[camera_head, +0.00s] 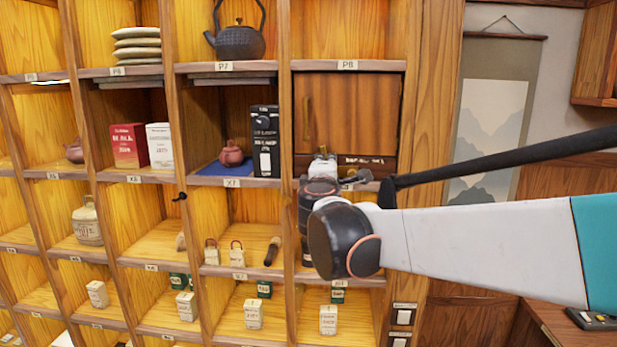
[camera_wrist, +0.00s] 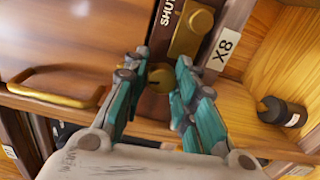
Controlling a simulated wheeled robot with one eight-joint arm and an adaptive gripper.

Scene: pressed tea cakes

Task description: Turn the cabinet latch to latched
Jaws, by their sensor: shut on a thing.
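The small cabinet door (camera_head: 350,112) is closed flush in its compartment, above a dark strip with pale lettering. In the wrist view, a brass latch (camera_wrist: 192,32) sits on the dark strip, beside lettering that begins "SHUT". My gripper (camera_wrist: 162,68) has its two teal fingers closed in around brass at the latch, with a rounded brass part showing between them. The fingertips partly cover the latch, so its exact angle is hard to tell. In the head view, my wrist and arm hide most of the latch area.
A brass handle (camera_wrist: 60,92) is at left in the wrist view. A dark bottle (camera_wrist: 282,112) lies in the compartment beside the X8 label (camera_wrist: 226,48). A black box (camera_head: 265,140) and a clay teapot (camera_head: 231,154) stand left of the cabinet. Shelf dividers are close by.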

